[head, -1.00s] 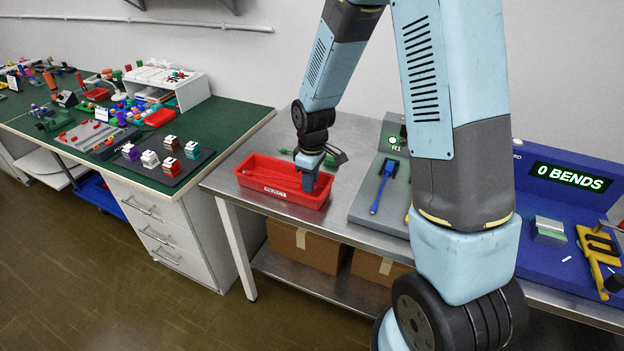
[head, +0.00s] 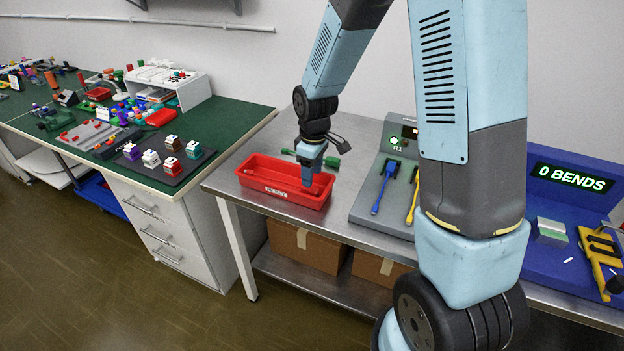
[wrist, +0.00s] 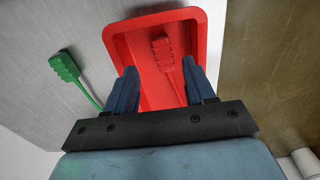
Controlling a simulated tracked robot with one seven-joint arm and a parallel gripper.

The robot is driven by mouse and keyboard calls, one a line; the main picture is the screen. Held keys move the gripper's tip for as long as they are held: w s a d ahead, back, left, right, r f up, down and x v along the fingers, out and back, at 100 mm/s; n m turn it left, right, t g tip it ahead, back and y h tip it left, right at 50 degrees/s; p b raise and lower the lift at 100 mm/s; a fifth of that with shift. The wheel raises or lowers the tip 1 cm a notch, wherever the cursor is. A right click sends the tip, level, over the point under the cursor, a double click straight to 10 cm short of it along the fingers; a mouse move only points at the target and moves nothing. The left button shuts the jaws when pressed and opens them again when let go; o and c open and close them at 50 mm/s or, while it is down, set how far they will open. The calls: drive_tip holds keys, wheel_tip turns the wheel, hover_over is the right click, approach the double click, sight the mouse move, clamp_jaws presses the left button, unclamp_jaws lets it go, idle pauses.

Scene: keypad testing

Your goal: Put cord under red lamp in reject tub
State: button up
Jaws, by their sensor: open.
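The red reject tub (head: 256,176) stands on the steel bench. My gripper (head: 307,181) is over its right part, fingers pointing down. In the wrist view my gripper (wrist: 160,70) is open, with nothing held between the fingers. A red cord (wrist: 163,50) lies inside the tub, its ribbed plug end near the far end; the fingers hide part of it. A blue cord (head: 383,191) and a yellow cord (head: 413,198) hang on the grey test stand (head: 365,205). The lamp (head: 394,140) by R1 glows green. No lit red lamp shows; my arm hides the stand's right part.
A green cord (wrist: 65,68) lies on the bench beside the tub, also partly visible in the head view (head: 288,151). A blue station (head: 560,200) reading 0 BENDS stands at right. A cluttered green-topped table (head: 225,115) stands at left.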

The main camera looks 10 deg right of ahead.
wheel_tip(320, 180, up, 10)
drive_tip(key=shift+d+r, duration=0.15)
drive_tip(key=shift+r, duration=0.05)
drive_tip(key=shift+s, duration=0.1)
drive_tip(key=s+d+r+m+t, duration=0.2)
drive_tip(key=s+d+r+m, duration=0.3)
drive_tip(key=s+r, duration=0.4)
drive_tip(key=s+d+r+m+t, duration=0.3)
drive_tip(key=s+d+r+m, duration=0.3)
drive_tip(key=s, duration=0.7)
wheel_tip(320, 180, up, 3)
drive_tip(key=shift+s+d+f, duration=0.1)
drive_tip(key=shift+s+d, duration=0.1)
drive_tip(key=shift+d, duration=0.55)
